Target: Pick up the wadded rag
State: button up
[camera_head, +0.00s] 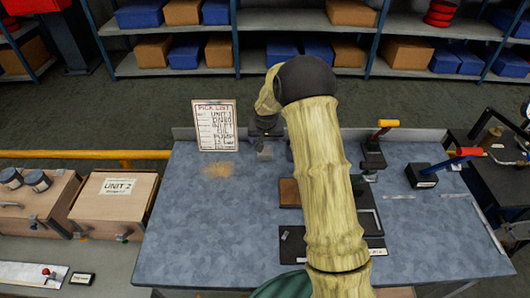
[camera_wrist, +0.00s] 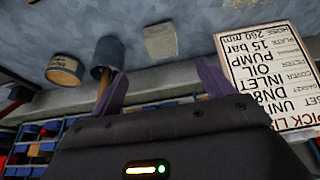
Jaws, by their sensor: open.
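I cannot clearly make out a wadded rag in either view. A small pale grey-beige lump (camera_wrist: 160,40) lies on the blue-grey bench top in the wrist view; I cannot tell whether it is cloth. It seems to be the small grey thing (camera_head: 265,154) just below my gripper in the head view. My gripper (camera_wrist: 162,86) is open and empty, with the lump beyond the gap between its two purple-grey fingers. In the head view my gripper (camera_head: 268,128) is over the back of the bench, partly hidden by my arm, which also covers the bench middle.
A pick-list board (camera_head: 215,126) stands left of my gripper. Tan grains (camera_head: 218,170) lie below it. In the wrist view a round tin (camera_wrist: 66,70) and a dark-headed tool (camera_wrist: 107,55) are beside the lump. Red- and yellow-handled devices (camera_head: 422,175) (camera_head: 373,153) stand right. Bench front-left is clear.

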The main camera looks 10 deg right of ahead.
aim_at(265, 150)
jog(key=p+x, duration=0.1)
jog(key=x, duration=0.6)
jog(key=shift+p+x, duration=1.25)
jog(key=shift+x, duration=1.35)
jog(key=shift+w+a+r, duration=0.1)
jog(key=shift+a, duration=0.05)
jog(key=shift+c, duration=0.2)
jog(key=c, duration=1)
